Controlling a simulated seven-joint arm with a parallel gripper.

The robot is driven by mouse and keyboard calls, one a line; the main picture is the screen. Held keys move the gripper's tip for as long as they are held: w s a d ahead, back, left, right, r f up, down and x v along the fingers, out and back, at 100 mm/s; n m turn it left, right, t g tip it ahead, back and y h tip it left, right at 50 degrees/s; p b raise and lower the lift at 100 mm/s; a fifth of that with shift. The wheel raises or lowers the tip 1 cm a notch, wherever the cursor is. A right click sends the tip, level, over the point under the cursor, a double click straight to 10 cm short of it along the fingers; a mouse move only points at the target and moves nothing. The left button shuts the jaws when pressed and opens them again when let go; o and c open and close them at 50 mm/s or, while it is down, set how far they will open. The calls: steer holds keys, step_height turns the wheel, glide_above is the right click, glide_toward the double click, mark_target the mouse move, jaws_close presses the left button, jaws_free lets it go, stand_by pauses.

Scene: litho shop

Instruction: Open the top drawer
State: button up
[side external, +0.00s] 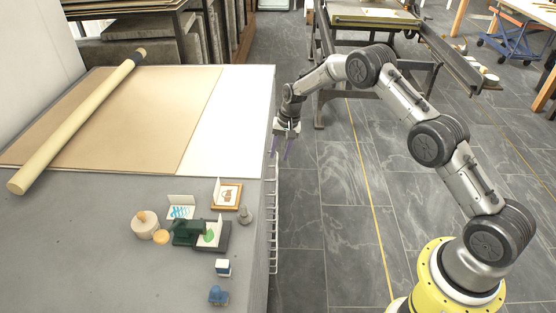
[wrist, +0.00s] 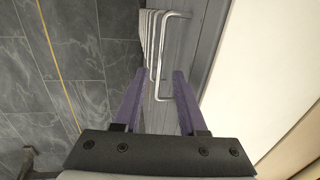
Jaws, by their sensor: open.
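A grey flat-file cabinet (side external: 120,270) has its drawer side facing right, toward my arm. Several pale bar handles (side external: 274,230) stick out along that side; in the wrist view they appear stacked below one another (wrist: 150,35). The nearest, largest-looking handle (wrist: 158,85) appears to be the top drawer's. My gripper (side external: 284,150) points down beside the cabinet's right edge. Its two purple fingers are open in the wrist view (wrist: 160,75), with the end of the nearest handle showing between them. I cannot tell whether they touch it. The drawer fronts are mostly hidden; no drawer visibly stands out.
On the cabinet top lie a brown sheet (side external: 130,115), a white sheet (side external: 230,110) and a long cardboard tube (side external: 75,125). The tiled floor (side external: 330,230) beside the cabinet is clear.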

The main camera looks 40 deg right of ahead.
steer(key=shift+w+a+f, duration=0.15)
steer(key=shift+f, duration=0.7)
steer(key=shift+w+a+f, duration=0.1)
steer(key=shift+f, duration=0.75)
jaws_close()
